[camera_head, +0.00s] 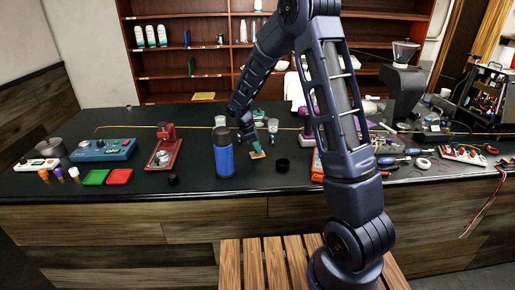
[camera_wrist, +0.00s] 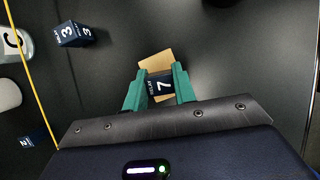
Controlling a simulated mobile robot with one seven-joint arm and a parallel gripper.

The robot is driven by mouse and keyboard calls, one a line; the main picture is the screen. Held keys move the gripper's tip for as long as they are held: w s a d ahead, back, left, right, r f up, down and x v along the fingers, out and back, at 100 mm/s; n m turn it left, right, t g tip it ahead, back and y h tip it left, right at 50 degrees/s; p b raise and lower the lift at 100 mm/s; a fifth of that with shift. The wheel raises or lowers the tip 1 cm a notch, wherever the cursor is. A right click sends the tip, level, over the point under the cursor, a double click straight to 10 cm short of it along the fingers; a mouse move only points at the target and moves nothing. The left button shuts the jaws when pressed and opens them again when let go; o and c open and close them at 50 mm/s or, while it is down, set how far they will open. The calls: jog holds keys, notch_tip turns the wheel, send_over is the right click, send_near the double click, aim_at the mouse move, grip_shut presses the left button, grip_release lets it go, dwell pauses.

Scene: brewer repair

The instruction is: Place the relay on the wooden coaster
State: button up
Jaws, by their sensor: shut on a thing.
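My gripper (camera_wrist: 161,88) has green fingers, shut on a dark blue relay (camera_wrist: 160,86) marked 7. The wooden coaster (camera_wrist: 154,62), a light tan square, shows just beyond and partly behind the relay in the wrist view. The relay overlaps the coaster there; I cannot tell whether it touches it. In the head view, my gripper (camera_head: 256,146) points down over the coaster (camera_head: 258,155) on the dark counter, and the relay is too small to make out.
Another dark relay marked 3 (camera_wrist: 75,34) lies at upper left in the wrist view, with one marked 2 (camera_wrist: 31,139) below. White containers (camera_wrist: 12,42) stand at the left edge.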

jog(key=shift+f, duration=0.25)
jog(key=shift+f, duration=0.1)
jog(key=o, duration=0.9)
jog(key=shift+o, duration=0.2)
jog(key=v, duration=1.2)
jog(key=shift+r, duration=0.25)
